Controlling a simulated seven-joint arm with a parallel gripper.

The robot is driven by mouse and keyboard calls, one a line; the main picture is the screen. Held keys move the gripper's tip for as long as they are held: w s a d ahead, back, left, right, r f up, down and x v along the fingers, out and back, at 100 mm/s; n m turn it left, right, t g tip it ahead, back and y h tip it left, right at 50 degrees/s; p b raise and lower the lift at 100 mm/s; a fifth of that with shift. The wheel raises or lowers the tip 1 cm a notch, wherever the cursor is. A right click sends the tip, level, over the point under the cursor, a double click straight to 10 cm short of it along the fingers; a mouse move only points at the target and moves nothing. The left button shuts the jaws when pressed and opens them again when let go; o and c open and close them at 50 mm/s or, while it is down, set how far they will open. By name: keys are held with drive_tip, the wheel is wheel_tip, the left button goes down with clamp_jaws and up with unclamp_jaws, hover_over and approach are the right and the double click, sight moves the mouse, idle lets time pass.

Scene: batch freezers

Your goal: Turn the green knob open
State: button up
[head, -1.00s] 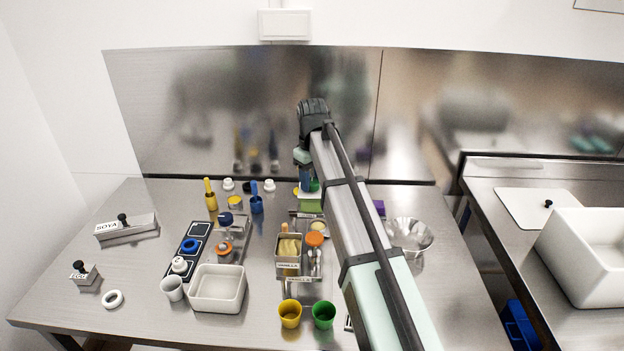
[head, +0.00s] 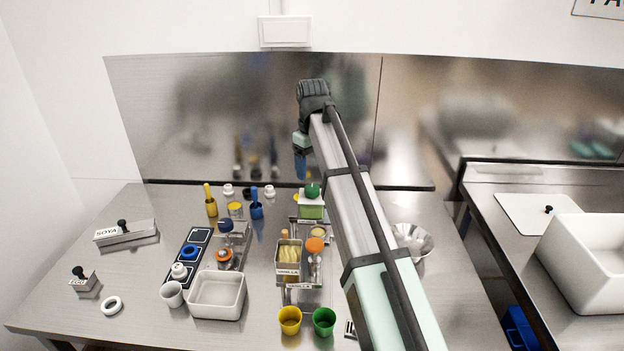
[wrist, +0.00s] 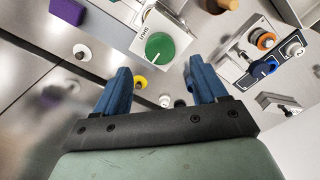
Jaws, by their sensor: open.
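My gripper (head: 301,165) hangs above and slightly left of the knob in the head view. In the wrist view its blue fingers (wrist: 159,70) are spread apart and empty, with the knob just beyond the gap between the tips, apart from them.
A metal rack (head: 302,275) with a vanilla box and an orange knob stands in front of the green knob. A blue-handled item (head: 256,205) and a yellow bottle (head: 210,200) stand to the left. A metal bowl (head: 415,240) is right. The steel backsplash (head: 230,120) rises close behind.

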sight(312, 187)
drive_tip(key=shift+r, duration=2.8)
